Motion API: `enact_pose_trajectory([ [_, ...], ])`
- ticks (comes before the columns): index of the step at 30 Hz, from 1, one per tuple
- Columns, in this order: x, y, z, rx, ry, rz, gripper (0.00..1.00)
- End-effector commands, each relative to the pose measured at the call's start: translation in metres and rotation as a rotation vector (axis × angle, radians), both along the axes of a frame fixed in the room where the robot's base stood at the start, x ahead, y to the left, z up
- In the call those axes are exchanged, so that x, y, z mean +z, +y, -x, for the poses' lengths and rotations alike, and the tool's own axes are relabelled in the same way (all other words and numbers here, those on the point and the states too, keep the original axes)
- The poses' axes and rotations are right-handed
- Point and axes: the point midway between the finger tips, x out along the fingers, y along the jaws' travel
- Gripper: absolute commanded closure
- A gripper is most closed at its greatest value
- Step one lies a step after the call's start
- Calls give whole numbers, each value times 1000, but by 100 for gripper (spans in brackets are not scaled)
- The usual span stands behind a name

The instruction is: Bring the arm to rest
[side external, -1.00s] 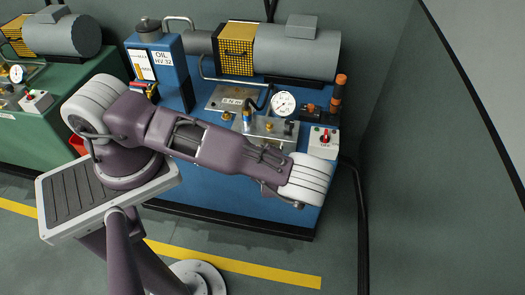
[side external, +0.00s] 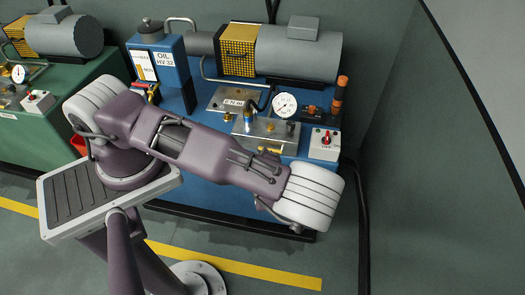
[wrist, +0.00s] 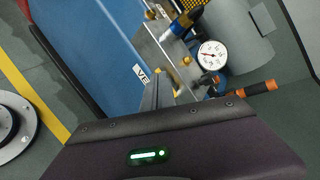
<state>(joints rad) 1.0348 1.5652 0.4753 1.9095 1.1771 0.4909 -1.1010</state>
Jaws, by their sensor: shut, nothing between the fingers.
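My gripper (wrist: 157,88) shows in the wrist view as a narrow pair of fingers, shut and empty, above the dark purple hand with its lit green indicator. The fingers are apart from the gauge and the lever, over the front part of the blue winch console (wrist: 85,40). In the side view my arm stretches right across the front of the blue console (side external: 190,207), and its white banded wrist hides the gripper. The wrist hangs over the console's front right corner.
A pressure gauge (side external: 284,105), an orange-handled lever (side external: 341,88) and a white switch box with a red knob (side external: 325,144) stand on the console. A grey motor (side external: 297,55) lies behind. A green console (side external: 40,140) stands left. Floor is clear at right.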

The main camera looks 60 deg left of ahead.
Motion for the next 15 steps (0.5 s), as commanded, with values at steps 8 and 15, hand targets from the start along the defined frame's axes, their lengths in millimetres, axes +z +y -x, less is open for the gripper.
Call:
enact_pose_trajectory([
  [8,31,-33,32,0,0,2,100],
  [15,82,-54,39,214,-30,170,100],
])
